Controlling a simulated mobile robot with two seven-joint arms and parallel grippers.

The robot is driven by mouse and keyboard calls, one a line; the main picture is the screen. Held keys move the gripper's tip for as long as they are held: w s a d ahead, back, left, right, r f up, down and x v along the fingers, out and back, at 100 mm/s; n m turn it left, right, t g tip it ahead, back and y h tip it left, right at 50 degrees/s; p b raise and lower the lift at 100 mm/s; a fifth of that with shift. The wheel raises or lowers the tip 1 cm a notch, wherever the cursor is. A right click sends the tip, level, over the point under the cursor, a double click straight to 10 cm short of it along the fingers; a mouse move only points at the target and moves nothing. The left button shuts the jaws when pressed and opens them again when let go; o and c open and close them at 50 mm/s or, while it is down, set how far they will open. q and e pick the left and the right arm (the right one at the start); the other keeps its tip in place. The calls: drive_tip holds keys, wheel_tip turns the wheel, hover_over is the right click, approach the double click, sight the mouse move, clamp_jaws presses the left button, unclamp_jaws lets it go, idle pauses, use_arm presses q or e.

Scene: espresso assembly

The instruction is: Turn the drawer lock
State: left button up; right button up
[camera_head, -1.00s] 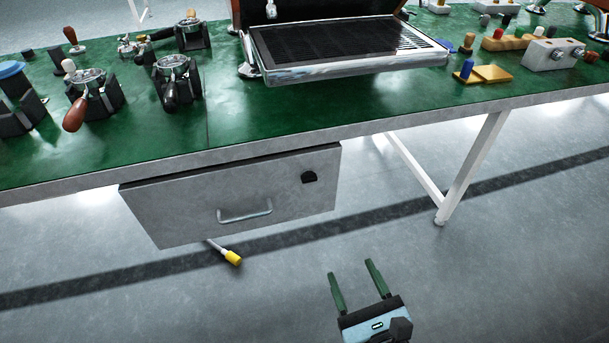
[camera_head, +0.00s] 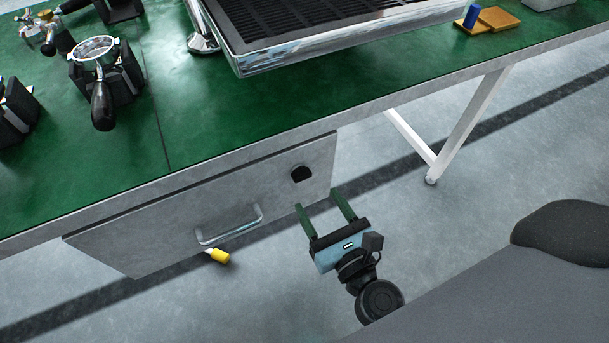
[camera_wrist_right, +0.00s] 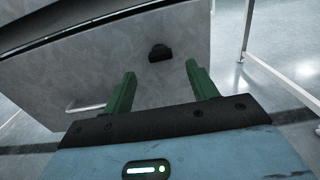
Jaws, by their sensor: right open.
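The drawer lock (camera_head: 301,174) is a small black knob near the upper right corner of the grey drawer front (camera_head: 160,235). It also shows in the right wrist view (camera_wrist_right: 159,53), ahead of and between the two fingers. My right gripper (camera_head: 323,200) is open and empty, its green fingers pointing at the drawer front just below and right of the lock. In the right wrist view my right gripper (camera_wrist_right: 160,85) appears apart from the lock. A metal handle (camera_head: 230,226) sits lower on the drawer front. My left gripper is not in view.
The green tabletop (camera_head: 230,130) overhangs the drawer, with a metal drip tray (camera_head: 330,45) and a portafilter (camera_head: 98,75) on it. A yellow-ended rod (camera_head: 219,256) shows below the drawer. A white table leg (camera_head: 468,125) stands to the right. The floor between is clear.

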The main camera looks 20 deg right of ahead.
sight(304, 178)
drive_tip(key=w, duration=0.5)
drive_tip(key=shift+w+a+p, duration=0.1)
drive_tip(key=shift+p, duration=0.2)
drive_tip(key=shift+w, duration=0.85)
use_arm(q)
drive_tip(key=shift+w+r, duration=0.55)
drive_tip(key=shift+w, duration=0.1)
use_arm(e)
drive_tip(key=c, duration=1)
